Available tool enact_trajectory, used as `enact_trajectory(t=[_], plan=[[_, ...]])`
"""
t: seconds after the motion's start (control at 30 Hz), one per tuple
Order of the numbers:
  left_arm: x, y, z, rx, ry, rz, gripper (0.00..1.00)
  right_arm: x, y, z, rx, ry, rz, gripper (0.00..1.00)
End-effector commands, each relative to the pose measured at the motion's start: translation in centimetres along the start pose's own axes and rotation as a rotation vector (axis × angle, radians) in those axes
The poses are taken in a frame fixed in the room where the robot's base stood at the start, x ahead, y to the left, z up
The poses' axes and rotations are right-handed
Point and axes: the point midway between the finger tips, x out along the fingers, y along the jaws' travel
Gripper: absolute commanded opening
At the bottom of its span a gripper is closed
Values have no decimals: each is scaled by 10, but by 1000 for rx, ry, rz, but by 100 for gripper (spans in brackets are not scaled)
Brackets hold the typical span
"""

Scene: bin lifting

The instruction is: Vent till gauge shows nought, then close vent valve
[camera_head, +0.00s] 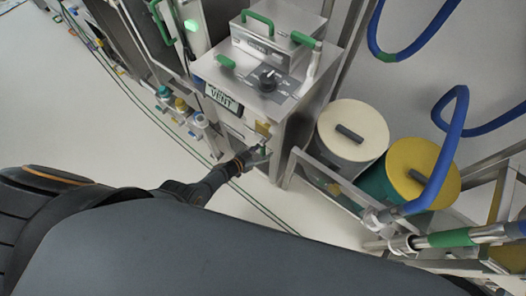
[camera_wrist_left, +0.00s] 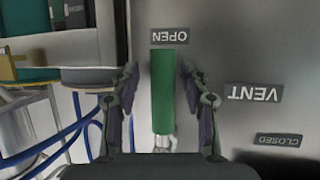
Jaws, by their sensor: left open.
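The vent valve's green handle (camera_wrist_left: 163,90) stands in the left wrist view, in line with an OPEN label (camera_wrist_left: 169,37). A VENT label (camera_wrist_left: 254,93) and a CLOSED label (camera_wrist_left: 279,140) are to its right; the lettering appears upside down. My left gripper (camera_wrist_left: 160,72) is open, with one finger on each side of the handle and visible gaps. I cannot make out a gauge reading. My right gripper is not in view.
A black knob (camera_head: 267,79) and a steel box with a green handle (camera_head: 272,40) are on the cabinet top. A cream-lidded drum (camera_head: 352,118) and a yellow-lidded drum (camera_head: 437,170) stand to the right. Blue hoses (camera_head: 453,135) hang there. Pale floor is clear at left.

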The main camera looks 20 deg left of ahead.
Motion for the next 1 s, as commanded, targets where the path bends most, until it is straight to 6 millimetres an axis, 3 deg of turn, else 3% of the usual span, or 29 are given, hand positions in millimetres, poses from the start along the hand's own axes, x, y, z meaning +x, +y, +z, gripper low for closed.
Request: enact_trajectory(t=[0.17,0.37,0.8,1.0], plan=[[-2,-1,0,2,1,-1,46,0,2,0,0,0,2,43],[-20,-1,2,3,1,-1,46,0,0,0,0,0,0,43],[-105,0,1,2,-2,0,46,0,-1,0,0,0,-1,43],[-120,0,0,1,0,0,46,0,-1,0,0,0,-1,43]])
